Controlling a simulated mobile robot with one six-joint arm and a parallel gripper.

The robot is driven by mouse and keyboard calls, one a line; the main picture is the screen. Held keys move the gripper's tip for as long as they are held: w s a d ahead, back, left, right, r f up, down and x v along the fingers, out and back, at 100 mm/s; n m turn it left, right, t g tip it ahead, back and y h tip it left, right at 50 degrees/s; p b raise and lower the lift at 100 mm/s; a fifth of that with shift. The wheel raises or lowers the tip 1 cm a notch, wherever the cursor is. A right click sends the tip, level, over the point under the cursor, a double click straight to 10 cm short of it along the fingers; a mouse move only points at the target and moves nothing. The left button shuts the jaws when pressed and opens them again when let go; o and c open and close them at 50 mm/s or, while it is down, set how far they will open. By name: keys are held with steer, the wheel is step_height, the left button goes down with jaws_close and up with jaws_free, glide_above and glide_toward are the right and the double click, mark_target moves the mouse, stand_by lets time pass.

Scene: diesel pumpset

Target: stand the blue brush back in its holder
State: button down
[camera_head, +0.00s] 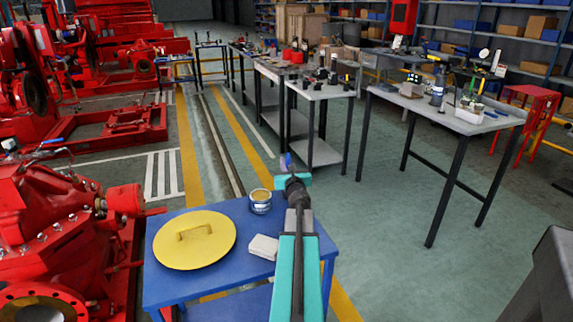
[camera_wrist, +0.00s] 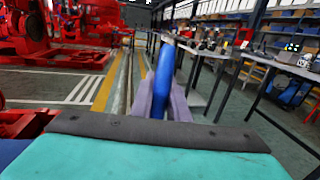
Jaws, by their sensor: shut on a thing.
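My gripper (camera_head: 288,171) is shut on the blue brush (camera_head: 287,160) and holds it in the air past the far right corner of the blue table. In the wrist view the brush (camera_wrist: 165,74) stands up between the two grey fingers of my gripper (camera_wrist: 163,103), leaning slightly. Its lower part is hidden by the fingers and wrist. A small open tin (camera_head: 260,201) with yellowish contents stands on the blue table, left of my gripper. A pale container with upright items (camera_head: 470,110) stands on the right workbench; I cannot tell whether it is the brush's holder.
The blue table (camera_head: 216,285) also bears a round yellow lid (camera_head: 194,240) with a handle and a white block (camera_head: 263,247). Red pump machinery (camera_head: 60,245) crowds the left. Workbenches with tools stand ahead and at right. The green floor between (camera_head: 370,215) is clear.

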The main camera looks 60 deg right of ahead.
steer(key=shift+f+b, duration=0.7)
steer(key=shift+b, duration=0.05)
stand_by(0.5)
steer(key=c, duration=1.6)
jaws_free()
steer(key=shift+c, duration=0.2)
steer(key=shift+r, duration=0.1)
step_height(320, 180, up, 9)
steer(key=p, duration=0.7)
